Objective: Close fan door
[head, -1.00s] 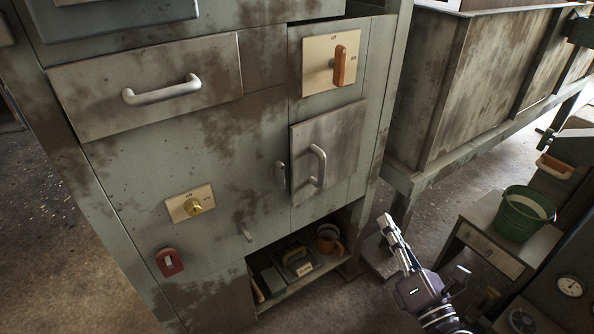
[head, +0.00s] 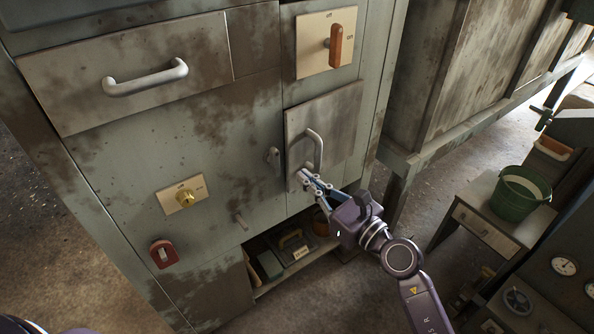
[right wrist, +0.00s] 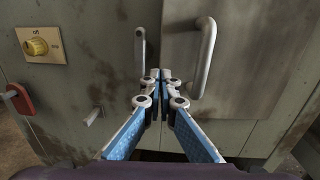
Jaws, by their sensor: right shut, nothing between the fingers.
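The small grey door (head: 345,115) with a curved metal handle (head: 316,150) is on the right of the cabinet front. It also shows in the right wrist view (right wrist: 255,60), with its handle (right wrist: 205,55) just right of my fingers. I cannot tell whether the door is fully flush with the cabinet. My right gripper (head: 304,176) is shut and empty, its tips at the door's lower left, below the handle. In the right wrist view its fingertips (right wrist: 160,73) lie together between the handle and a small latch lever (right wrist: 140,45). Contact with the door is unclear. My left gripper is out of view.
An orange rotary switch (head: 336,45) is above the door. A yellow knob (head: 186,198) and a red part (head: 164,253) are at the lower left. An open shelf (head: 290,278) is below. A green bucket (head: 520,194) stands on a side cabinet at right.

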